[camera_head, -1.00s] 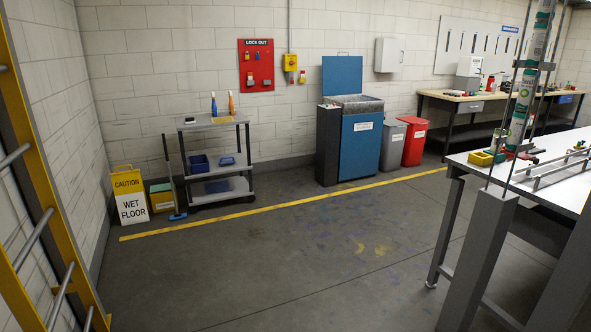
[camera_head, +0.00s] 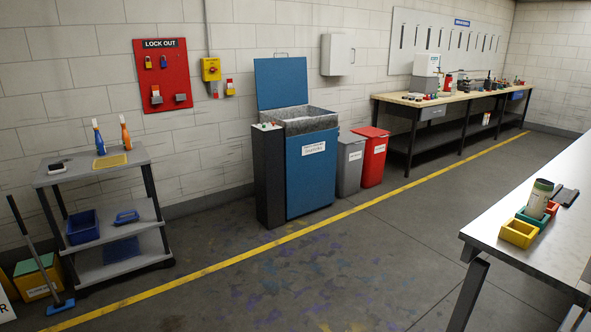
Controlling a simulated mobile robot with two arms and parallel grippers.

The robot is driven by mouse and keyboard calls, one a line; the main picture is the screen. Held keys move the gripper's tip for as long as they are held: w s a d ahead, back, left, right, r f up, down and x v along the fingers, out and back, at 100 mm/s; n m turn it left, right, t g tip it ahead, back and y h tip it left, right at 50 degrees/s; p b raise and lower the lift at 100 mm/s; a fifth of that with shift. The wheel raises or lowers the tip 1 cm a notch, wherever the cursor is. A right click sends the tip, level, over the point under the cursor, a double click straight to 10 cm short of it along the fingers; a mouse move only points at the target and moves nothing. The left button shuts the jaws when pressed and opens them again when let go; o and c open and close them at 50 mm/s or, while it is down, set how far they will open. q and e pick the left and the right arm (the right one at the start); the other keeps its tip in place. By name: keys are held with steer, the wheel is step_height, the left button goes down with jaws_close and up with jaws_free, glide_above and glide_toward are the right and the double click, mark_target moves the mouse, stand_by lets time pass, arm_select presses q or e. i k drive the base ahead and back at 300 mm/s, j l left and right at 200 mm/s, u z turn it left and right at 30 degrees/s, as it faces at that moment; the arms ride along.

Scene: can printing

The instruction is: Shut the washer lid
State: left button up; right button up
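The washer (camera_head: 312,170) is a blue cabinet with a grey basin (camera_head: 305,117) on top, standing against the back wall near the middle of the head view. Its blue lid (camera_head: 281,82) is open and stands upright behind the basin, with a small handle at its top edge. A dark narrow unit (camera_head: 268,178) with small buttons on top adjoins the washer's left side. Neither of my grippers shows in the head view.
A grey cart (camera_head: 120,204) with spray bottles stands left of the washer. Grey (camera_head: 349,165) and red (camera_head: 372,160) bins stand at its right. A white-topped table (camera_head: 560,240) is at the right. The floor (camera_head: 290,270) before the washer is clear, crossed by a yellow line.

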mark_target(279, 82)
steer(key=i+j+u, duration=0.15)
steer(key=i+u, duration=0.3)
steer(key=i, duration=0.65)
steer(key=i+l+u, duration=0.2)
steer(key=i+u, duration=0.2)
steer(key=i, duration=0.65)
